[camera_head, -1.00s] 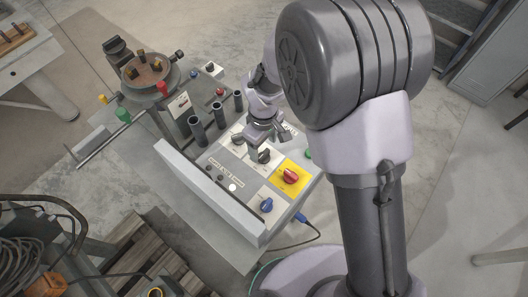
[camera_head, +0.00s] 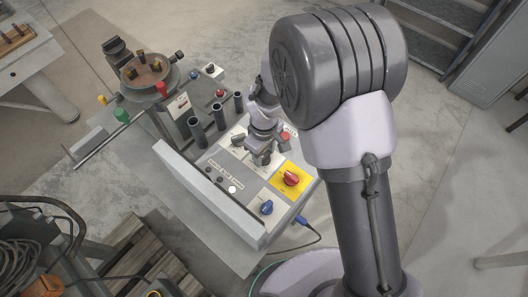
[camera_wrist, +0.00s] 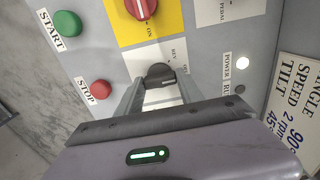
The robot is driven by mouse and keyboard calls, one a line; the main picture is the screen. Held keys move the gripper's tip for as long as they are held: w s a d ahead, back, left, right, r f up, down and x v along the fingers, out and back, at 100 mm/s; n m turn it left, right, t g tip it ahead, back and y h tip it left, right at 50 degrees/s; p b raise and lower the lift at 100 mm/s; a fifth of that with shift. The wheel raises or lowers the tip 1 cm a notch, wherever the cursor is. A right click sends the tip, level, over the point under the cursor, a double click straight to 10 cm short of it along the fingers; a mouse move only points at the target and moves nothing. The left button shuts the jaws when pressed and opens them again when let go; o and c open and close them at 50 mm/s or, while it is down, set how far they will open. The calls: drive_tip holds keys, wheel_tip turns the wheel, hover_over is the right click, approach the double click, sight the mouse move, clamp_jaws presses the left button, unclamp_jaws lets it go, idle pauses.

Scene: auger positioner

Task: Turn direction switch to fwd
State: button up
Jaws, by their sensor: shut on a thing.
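The direction switch (camera_wrist: 160,73) is a black rotary knob on a white label plate with REV printed beside it in the wrist view. My gripper (camera_wrist: 158,86) is shut on the knob, one finger on each side. In the head view my gripper (camera_head: 261,156) is down at the control panel (camera_head: 231,172), and its fingers mostly hide the switch. The fwd mark cannot be read, and the knob's exact setting cannot be told.
A red rotary switch on a yellow plate (camera_head: 291,179) and a blue knob (camera_head: 266,207) are close by. The wrist view shows a green START button (camera_wrist: 68,24) and a red STOP button (camera_wrist: 101,92). Upright dark tubes (camera_head: 218,117) stand left of my gripper.

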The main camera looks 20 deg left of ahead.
sight(264, 155)
drive_tip(key=shift+m, duration=0.3)
drive_tip(key=m+b, duration=0.2)
drive_tip(key=m, duration=0.2)
drive_tip(key=shift+f, duration=0.1)
drive_tip(key=shift+m+b, duration=0.65)
drive_tip(key=shift+m, duration=1.45)
drive_tip(key=o, duration=1.4)
wheel_tip(264, 155, up, 18)
drive_tip(key=p, duration=0.4)
drive_tip(key=shift+f+p, duration=0.2)
drive_tip(key=shift+p, duration=0.2)
